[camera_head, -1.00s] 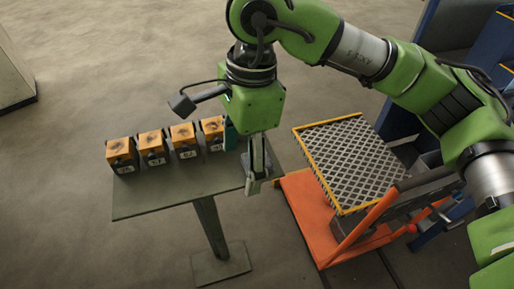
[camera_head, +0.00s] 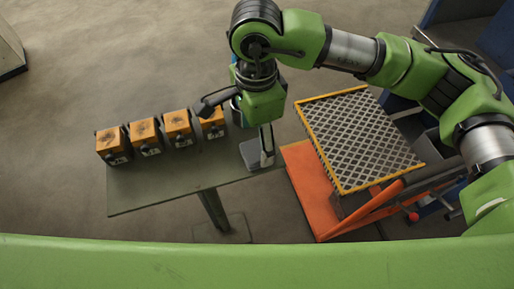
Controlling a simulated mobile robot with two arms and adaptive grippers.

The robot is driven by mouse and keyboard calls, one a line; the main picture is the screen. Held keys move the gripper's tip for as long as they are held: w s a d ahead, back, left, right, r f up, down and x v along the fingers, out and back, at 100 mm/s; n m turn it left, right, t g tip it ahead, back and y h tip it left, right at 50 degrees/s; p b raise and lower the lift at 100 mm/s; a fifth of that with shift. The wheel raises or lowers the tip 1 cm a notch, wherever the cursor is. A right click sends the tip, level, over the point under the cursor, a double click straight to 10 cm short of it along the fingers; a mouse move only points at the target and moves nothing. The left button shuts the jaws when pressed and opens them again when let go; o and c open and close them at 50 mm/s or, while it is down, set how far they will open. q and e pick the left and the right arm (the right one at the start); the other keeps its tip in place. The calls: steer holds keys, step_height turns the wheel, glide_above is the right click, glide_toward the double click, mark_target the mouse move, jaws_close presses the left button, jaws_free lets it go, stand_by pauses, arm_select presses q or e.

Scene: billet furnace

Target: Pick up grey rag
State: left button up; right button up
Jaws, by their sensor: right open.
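My right gripper (camera_head: 262,150) points down at the right end of the green-grey table (camera_head: 165,188), close to its top. It is open. A small grey shape (camera_head: 251,153) shows at the fingers, over the table's right end. It may be the grey rag or part of a finger; I cannot tell which. No other grey rag is plain in view, and the gripper hides part of the table behind it. My left gripper is not in view.
Several orange-topped black blocks (camera_head: 145,133) stand in a row along the table's back edge, left of my gripper. An orange lift cart (camera_head: 305,185) with a yellow-edged mesh platform (camera_head: 358,135) stands to the right. The table's front left is clear.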

mark_target(257, 149)
step_height(257, 149, down, 4)
steer(key=shift+w+d+f+p, duration=0.1)
steer(key=shift+w+p, duration=0.05)
steer(key=shift+p, duration=1.1)
steer(key=shift+f, duration=0.5)
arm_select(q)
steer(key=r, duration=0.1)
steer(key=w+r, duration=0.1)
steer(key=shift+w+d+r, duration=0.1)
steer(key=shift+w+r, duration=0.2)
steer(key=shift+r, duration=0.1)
arm_select(e)
steer(key=c, duration=1.2)
